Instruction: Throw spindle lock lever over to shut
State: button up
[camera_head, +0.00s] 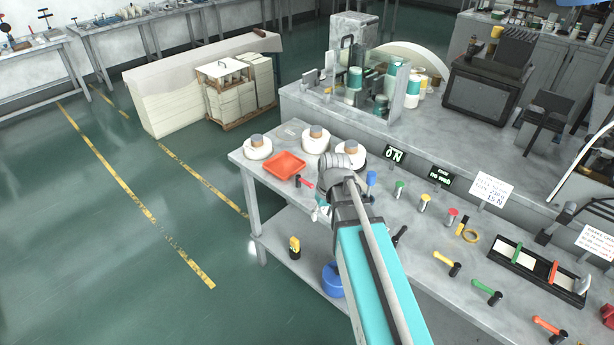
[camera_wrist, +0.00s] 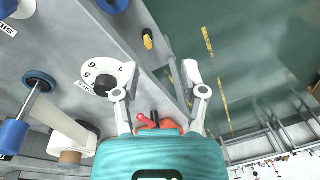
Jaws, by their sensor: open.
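Several small levers with coloured grips lie along the bench, and no label in view tells which is the spindle lock lever. A red-gripped lever with a dark end (camera_head: 306,183) is beside the orange tray (camera_head: 285,166). A red lever (camera_wrist: 147,121) with a black part also shows in the wrist view, low between the fingers. My gripper (camera_head: 321,211) is at the bench's front edge, just below the red lever in the picture; my arm hides part of the bench. In the wrist view my gripper (camera_wrist: 160,85) is open, its two pale fingers apart with nothing between their tips.
White rolls (camera_head: 316,141) stand at the bench's far end. Levers with yellow (camera_head: 446,257) and green (camera_head: 487,290) grips lie to the right. A numbered white dial (camera_wrist: 92,66) is left of the fingers in the wrist view. The floor left of the bench is clear.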

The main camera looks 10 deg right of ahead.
jog(key=w+d+r+n+t+y+p, duration=0.1)
jog(key=w+d+r+n+p, duration=0.1)
jog(key=w, duration=0.7)
jog(key=w+d+r+n+y+p, duration=0.2)
jog(key=w+r, duration=0.3)
jog(key=w, duration=0.4)
jog(key=shift+d+r+n+t+p, duration=0.3)
jog(key=shift+d+t+p, duration=0.1)
jog(key=shift+d+p, duration=0.1)
jog(key=shift+w+f, duration=0.1)
jog(key=b, duration=0.5)
send_near(305, 182)
jog(key=b+x, duration=0.3)
jog(key=x, duration=0.1)
jog(key=b+x, duration=0.4)
jog(key=shift+w+d+f, duration=0.15)
jog(key=shift+f, duration=0.15)
grip_shut()
jog(key=shift+a, duration=0.25)
